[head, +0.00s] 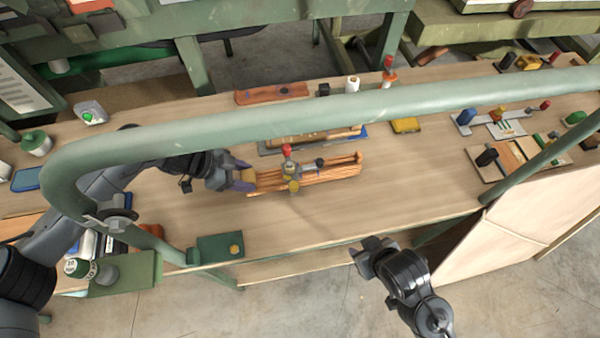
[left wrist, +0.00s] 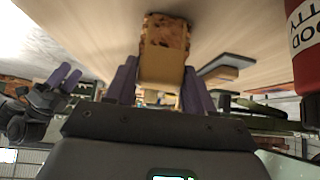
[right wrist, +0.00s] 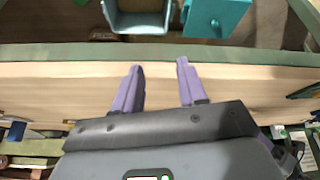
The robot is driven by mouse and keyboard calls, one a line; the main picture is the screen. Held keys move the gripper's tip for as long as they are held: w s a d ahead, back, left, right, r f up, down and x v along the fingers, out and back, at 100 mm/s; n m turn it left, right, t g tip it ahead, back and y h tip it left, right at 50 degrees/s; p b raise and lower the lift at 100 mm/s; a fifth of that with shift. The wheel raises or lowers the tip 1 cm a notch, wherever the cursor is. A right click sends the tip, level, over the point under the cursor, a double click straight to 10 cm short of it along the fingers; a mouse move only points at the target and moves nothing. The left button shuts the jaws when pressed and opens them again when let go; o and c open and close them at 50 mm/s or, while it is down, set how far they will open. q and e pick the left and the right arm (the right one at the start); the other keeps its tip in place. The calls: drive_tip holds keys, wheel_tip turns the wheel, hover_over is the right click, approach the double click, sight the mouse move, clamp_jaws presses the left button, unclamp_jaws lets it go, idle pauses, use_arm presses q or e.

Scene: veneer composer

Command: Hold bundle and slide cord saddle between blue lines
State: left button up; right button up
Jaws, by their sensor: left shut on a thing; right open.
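The wooden bundle (head: 335,174) lies lengthwise on the bench, a long stack of orange-brown strips. The cord saddle (head: 291,170) sits across it near the middle, with a red knob, a dark side handle and a yellowish part at the front. My left gripper (head: 243,178) is shut on the bundle's left end; the left wrist view shows the burl-patterned end block (left wrist: 165,45) between its purple fingers. My right gripper (head: 372,255) is open and empty, beyond the bench's front edge, well apart from the bundle. I cannot make out the blue lines.
A green rail (head: 300,115) crosses above the bench behind the bundle. A green block (head: 218,247) with a yellow knob lies near the front edge. A reddish wooden piece (head: 271,94) lies at the back. Bare bench (head: 420,185) is free right of the bundle.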

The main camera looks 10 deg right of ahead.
drive_tip(key=w+a+r+n+t+y, duration=0.1)
drive_tip(key=w+a+r, duration=0.1)
drive_tip(key=w+a, duration=0.1)
drive_tip(key=w+a+r+n+t+y, duration=0.1)
drive_tip(key=w+a+r, duration=0.1)
drive_tip(key=w+a, duration=0.1)
drive_tip(key=w+a+r+n+t+y, duration=0.1)
drive_tip(key=w+a+r+t, duration=0.1)
drive_tip(key=w+a, duration=0.1)
drive_tip(key=shift+w+a+r+n, duration=0.15)
drive_tip(key=shift+w+a+r, duration=0.05)
drive_tip(key=shift+w, duration=0.25)
drive_tip(key=shift+w+a+r+n, duration=0.15)
drive_tip(key=shift+w, duration=0.25)
drive_tip(key=w+a+r+n+y, duration=0.3)
drive_tip(key=a, duration=0.3)
drive_tip(key=n+g, duration=0.6)
drive_tip(key=g, duration=0.2)
approach(296, 184)
drive_tip(key=x, duration=0.3)
drive_tip(key=shift+x, duration=3.05)
drive_tip(key=shift+r, duration=2.45)
